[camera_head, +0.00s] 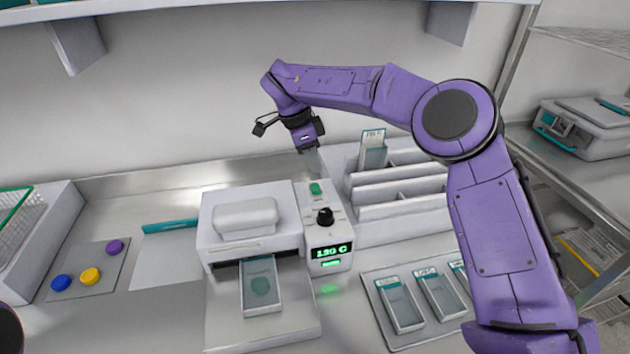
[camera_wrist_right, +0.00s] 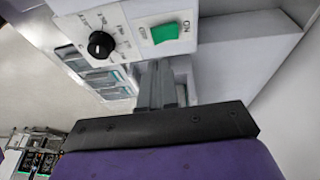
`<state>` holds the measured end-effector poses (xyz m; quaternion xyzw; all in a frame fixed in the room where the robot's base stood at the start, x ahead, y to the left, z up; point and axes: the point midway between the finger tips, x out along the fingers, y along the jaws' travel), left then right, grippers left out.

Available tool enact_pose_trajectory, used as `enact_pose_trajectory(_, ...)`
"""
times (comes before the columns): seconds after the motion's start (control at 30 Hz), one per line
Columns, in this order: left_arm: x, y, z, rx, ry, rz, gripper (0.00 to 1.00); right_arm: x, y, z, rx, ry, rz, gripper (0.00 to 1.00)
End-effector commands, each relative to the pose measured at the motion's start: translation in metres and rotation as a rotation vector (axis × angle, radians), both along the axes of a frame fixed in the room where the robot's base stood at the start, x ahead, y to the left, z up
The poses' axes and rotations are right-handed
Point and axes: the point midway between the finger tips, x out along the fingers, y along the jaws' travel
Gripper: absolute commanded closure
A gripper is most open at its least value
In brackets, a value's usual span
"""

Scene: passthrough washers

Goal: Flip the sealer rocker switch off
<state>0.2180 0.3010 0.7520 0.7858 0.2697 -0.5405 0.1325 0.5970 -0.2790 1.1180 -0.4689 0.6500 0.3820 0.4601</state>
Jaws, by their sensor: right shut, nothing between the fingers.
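The sealer (camera_head: 222,232) is a white machine on the bench, with a control panel on its right side. The green rocker switch (camera_head: 315,188) is near the back of the panel. In the right wrist view the switch (camera_wrist_right: 166,33) is lit green, with an ON label at its right end. My right gripper (camera_head: 314,168) is shut and empty, pointing down just behind the switch. In the right wrist view its fingertips (camera_wrist_right: 160,72) are close to the switch; I cannot tell whether they touch. My left gripper is not in view.
A black knob (camera_head: 325,216) and a lit green display (camera_head: 331,251) sit in front of the switch. A pouch tray (camera_head: 247,303) sticks out of the sealer's front. A white divided rack (camera_head: 400,210) stands close on the right. A grey tray with pouches (camera_head: 388,340) lies front right.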

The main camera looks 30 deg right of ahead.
Motion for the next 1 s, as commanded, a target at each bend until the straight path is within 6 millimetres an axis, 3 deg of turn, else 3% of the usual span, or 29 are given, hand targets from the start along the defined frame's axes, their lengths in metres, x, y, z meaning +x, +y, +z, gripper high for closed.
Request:
enact_pose_trajectory(0.3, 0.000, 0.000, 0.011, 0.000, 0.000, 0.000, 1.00, -0.009, -0.002, -0.046, 0.000, 0.002, -0.001, 1.00)
enact_pose_trajectory(0.7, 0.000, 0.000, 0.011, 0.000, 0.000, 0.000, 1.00, -0.009, -0.001, -0.052, -0.001, 0.000, -0.001, 1.00)
enact_pose_trajectory(0.93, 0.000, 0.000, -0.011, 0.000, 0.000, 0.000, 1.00, -0.013, 0.000, -0.064, -0.018, -0.064, 0.001, 1.00)
enact_pose_trajectory(1.0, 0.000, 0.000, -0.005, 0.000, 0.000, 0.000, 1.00, -0.012, -0.001, -0.058, -0.020, -0.066, -0.001, 1.00)
